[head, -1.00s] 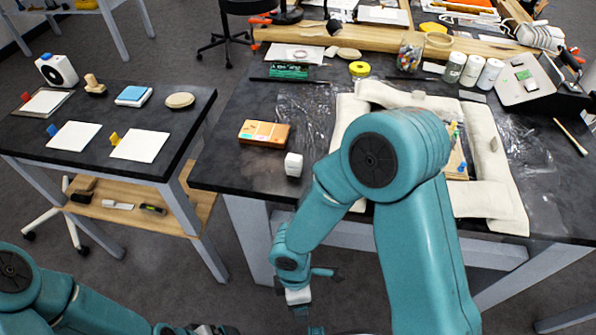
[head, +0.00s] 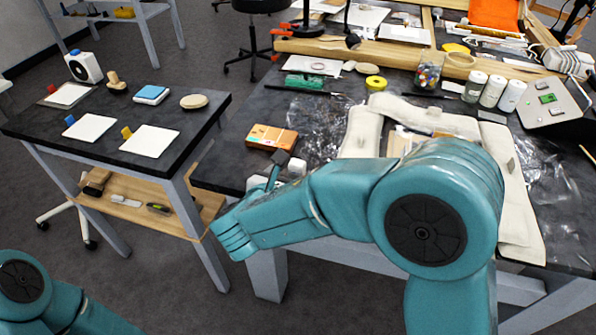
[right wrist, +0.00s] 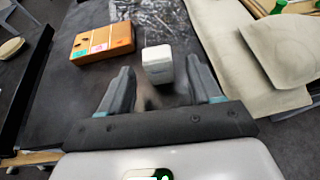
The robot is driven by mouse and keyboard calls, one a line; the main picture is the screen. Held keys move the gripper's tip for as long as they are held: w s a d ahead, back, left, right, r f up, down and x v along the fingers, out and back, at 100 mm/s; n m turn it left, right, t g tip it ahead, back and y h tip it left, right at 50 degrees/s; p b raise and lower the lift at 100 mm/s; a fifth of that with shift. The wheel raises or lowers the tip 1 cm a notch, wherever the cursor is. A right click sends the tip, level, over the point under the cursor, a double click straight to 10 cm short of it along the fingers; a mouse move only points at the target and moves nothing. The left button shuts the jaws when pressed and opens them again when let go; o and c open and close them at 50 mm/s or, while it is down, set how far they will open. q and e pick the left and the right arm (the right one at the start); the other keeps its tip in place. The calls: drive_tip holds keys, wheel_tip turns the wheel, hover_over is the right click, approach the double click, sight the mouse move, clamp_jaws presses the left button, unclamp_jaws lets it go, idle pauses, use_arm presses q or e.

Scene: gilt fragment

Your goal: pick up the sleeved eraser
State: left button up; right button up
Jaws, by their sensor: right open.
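A small white block, which looks like the sleeved eraser (head: 297,167), stands near the front edge of the dark table. In the right wrist view the eraser (right wrist: 157,66) is just ahead, between the lines of the two fingers. My right gripper (right wrist: 158,84) is open and empty, with one finger on each side and the block at or just beyond the tips. In the head view the right gripper (head: 274,170) is at the table's front edge, just left of the block, partly hidden by my forearm. My left gripper is out of view; only its arm shows.
An orange box (head: 271,138) with coloured labels lies just behind and left of the eraser. A pale padded frame (head: 360,132) lies to its right. A side table (head: 50,145) with white cards stands at left.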

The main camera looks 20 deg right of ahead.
sight(300, 166)
drive_tip(key=x, duration=0.6)
drive_tip(key=shift+w+f, duration=0.15)
drive_tip(key=shift+f, duration=0.05)
drive_tip(key=c, duration=1)
